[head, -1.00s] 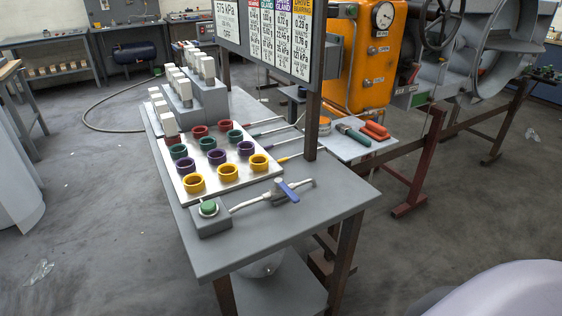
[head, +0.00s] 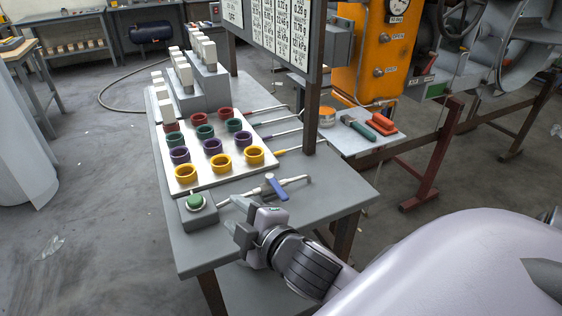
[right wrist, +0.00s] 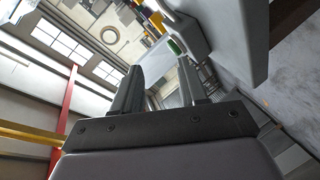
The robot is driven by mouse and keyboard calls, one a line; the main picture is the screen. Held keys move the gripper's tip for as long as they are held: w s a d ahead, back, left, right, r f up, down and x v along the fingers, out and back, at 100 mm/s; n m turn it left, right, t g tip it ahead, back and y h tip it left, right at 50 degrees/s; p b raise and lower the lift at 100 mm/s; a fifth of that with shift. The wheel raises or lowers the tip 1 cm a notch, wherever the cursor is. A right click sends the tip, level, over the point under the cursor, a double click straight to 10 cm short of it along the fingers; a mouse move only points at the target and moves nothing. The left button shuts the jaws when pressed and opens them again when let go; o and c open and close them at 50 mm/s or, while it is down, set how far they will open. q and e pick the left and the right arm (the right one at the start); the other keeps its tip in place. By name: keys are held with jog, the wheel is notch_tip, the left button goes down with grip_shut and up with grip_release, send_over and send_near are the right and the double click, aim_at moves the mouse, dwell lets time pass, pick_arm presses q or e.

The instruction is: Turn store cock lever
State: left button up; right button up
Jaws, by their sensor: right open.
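The store cock lever (head: 277,188) is a small blue handle on a grey metal pipe at the near end of the bench. The pipe runs from a grey box with a green button (head: 194,202) to a stub at the right. My right gripper (head: 237,216) is open and empty at the bench's front edge, to the left of and nearer than the lever, apart from it. In the right wrist view its two fingers (right wrist: 160,88) stand apart with nothing between them. The green button shows small beyond them (right wrist: 174,47). My left gripper is not in view.
The bench (head: 330,205) carries a plate of coloured rings (head: 205,180) and white blocks behind. A dark post (head: 312,115) holding a sign board rises behind the lever. A side shelf (head: 350,143) holds red and green tools. The bench top right of the lever is clear.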

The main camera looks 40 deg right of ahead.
jog(key=w+a+r+n+t+y, duration=0.4)
jog(key=r+n, duration=0.4)
jog(key=r, duration=0.1)
jog(key=s+a+r+n+g+y, duration=0.2)
jog(key=a+r+n+g+y, duration=0.4)
jog(key=n, duration=0.6)
jog(key=s+a+r+n+g+y, duration=0.1)
jog(key=a+n+y, duration=0.4)
jog(key=n+y, duration=0.6)
notch_tip(320, 180, down, 7)
jog(key=s+n+g+h, duration=0.2)
jog(key=n+g+h, duration=0.7)
jog(key=n, duration=1)
jog(key=w+d+f+n+g+h, duration=0.25)
jog(key=d+f+n, duration=0.2)
jog(key=d, duration=0.25)
jog(key=d+h, duration=0.3)
jog(key=d, duration=0.3)
jog(key=d+n+h, duration=0.1)
jog(key=d+h, duration=0.2)
jog(key=d, duration=0.4)
jog(key=w+d+r+n+h, duration=0.1)
jog(key=d+h, duration=0.2)
jog(key=d, duration=0.4)
jog(key=shift+n+g+h, duration=0.25)
jog(key=shift+h, duration=0.1)
